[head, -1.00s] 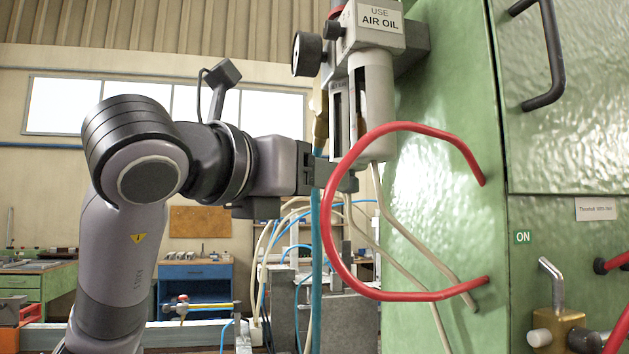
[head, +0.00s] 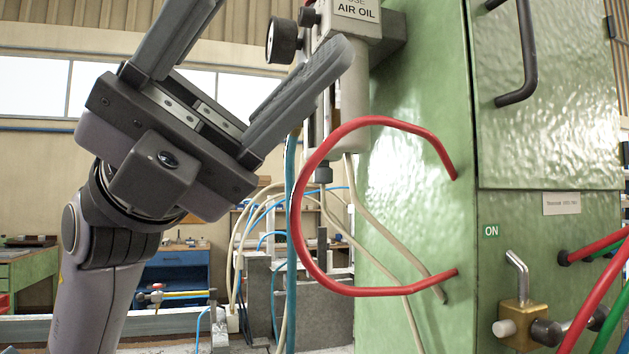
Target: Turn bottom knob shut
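The air-oil unit (head: 352,62) is mounted on the green cabinet wall, with a pale bowl hanging below its labelled head. A small dark bottom knob (head: 324,173) sits under the bowl, with a thin rod or tube below it. My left gripper (head: 283,28) is in the upper left, pointing up and to the right, with its fingers spread wide and nothing between them. Its right finger passes in front of part of the unit, above the bottom knob. One fingertip reaches the top edge of the picture. The knob is clear of the fingers. My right gripper is out of view.
A stiff red hose (head: 300,225) loops out from the cabinet close to the bottom knob. Beige tubes and a blue-green hose (head: 291,230) run below and left of it. A round black knob (head: 283,41) sticks out beside the unit's head. A brass valve (head: 522,322) stands lower right.

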